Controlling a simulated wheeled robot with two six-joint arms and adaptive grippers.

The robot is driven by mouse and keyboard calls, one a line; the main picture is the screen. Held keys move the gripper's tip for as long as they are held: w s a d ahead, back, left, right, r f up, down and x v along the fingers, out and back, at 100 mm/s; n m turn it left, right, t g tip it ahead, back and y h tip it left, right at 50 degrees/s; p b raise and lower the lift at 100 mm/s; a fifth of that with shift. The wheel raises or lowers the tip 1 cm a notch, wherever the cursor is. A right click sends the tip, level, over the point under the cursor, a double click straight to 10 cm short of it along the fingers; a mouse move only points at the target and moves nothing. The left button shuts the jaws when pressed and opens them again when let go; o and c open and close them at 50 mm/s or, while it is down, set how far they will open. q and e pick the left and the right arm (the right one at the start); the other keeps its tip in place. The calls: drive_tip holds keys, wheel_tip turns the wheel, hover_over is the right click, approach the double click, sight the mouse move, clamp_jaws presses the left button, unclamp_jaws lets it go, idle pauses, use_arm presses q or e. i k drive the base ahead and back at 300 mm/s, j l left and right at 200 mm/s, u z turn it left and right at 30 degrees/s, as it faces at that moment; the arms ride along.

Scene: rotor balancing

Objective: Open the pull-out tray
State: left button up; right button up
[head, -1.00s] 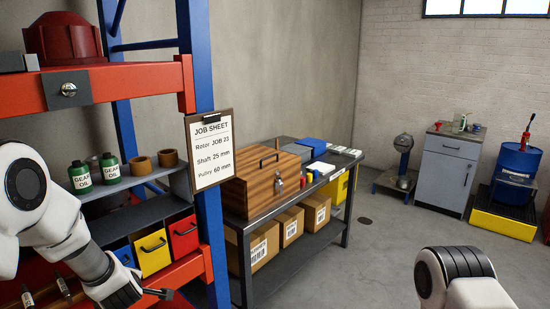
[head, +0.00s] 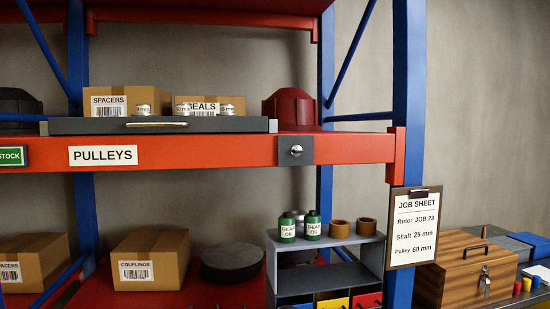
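The pull-out tray (head: 85,126) is a dark grey flat tray on the red shelf beam, above the PULLEYS label (head: 103,156). A light bar handle (head: 162,124) runs along its front. The tray front looks about in line with the beam, so it appears pushed in. Several small silver pulleys (head: 143,109) stand on it, their size marks too small to read. A grey plate with a round silver knob (head: 296,151) is on the beam to the right of the tray. Neither of my grippers is in view now.
SPACERS (head: 109,101) and SEALS (head: 235,101) boxes stand behind the pulleys. A blue upright (head: 405,110) bounds the shelf on the right, with the job sheet (head: 413,228) hanging there. Below are a COUPLINGS box (head: 152,262) and a grey rack (head: 370,255) with oil bottles.

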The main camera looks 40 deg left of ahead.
sight(111, 125)
drive_tip(key=u, duration=0.4)
drive_tip(key=j+u, duration=0.1)
drive_tip(key=u, duration=0.3)
drive_tip(key=i+u, duration=0.1)
drive_tip(key=u, duration=0.75)
drive_tip(key=i, duration=0.05)
